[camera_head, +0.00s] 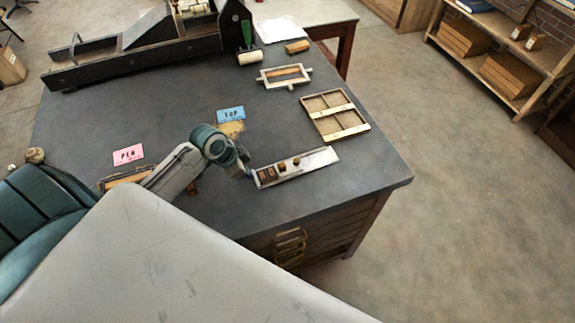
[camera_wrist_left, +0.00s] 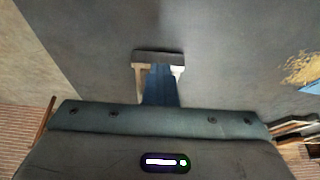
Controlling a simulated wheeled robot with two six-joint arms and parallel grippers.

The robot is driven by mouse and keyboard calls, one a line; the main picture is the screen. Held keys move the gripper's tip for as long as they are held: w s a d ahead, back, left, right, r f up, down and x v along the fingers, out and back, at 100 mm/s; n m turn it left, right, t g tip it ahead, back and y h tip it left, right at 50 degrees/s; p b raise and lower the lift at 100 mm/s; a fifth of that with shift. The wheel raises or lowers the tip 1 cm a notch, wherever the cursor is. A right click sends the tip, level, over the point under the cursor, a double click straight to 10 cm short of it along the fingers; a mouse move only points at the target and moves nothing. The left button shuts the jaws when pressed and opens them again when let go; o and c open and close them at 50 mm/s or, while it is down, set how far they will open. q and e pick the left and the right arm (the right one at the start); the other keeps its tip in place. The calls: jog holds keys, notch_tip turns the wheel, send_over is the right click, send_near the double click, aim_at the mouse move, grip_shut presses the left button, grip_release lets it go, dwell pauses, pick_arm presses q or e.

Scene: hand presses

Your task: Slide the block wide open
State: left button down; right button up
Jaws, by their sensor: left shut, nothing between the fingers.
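A long, pale, flat block (camera_head: 310,163) lies near the right front of the dark worktable, with a brown part at its left end and two small brown knobs on top. It is probably the task's block; how far it is open cannot be told. My left gripper (camera_head: 247,174) is at the block's left end, shut, with nothing held. Whether it touches the block is unclear. In the left wrist view, my shut blue fingers (camera_wrist_left: 160,88) show in front of a dark bar with pale sides, over the dark tabletop. My right gripper is not in view.
A divided wooden tray (camera_head: 333,115) and a pale frame (camera_head: 284,76) lie behind the block. A blue card (camera_head: 230,114) and a pink card (camera_head: 128,154) lie on the worktable (camera_head: 180,105). The table's right edge is close to the block.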

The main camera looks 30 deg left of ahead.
pick_arm(q)
jog(key=shift+s+a, duration=1.05)
jog(key=shift+s, duration=0.2)
jog(key=shift+s+a, duration=0.35)
jog(key=shift+s, duration=0.15)
jog(key=c, duration=1.2)
grip_release()
jog(key=shift+c, duration=0.2)
notch_tip(320, 180, up, 7)
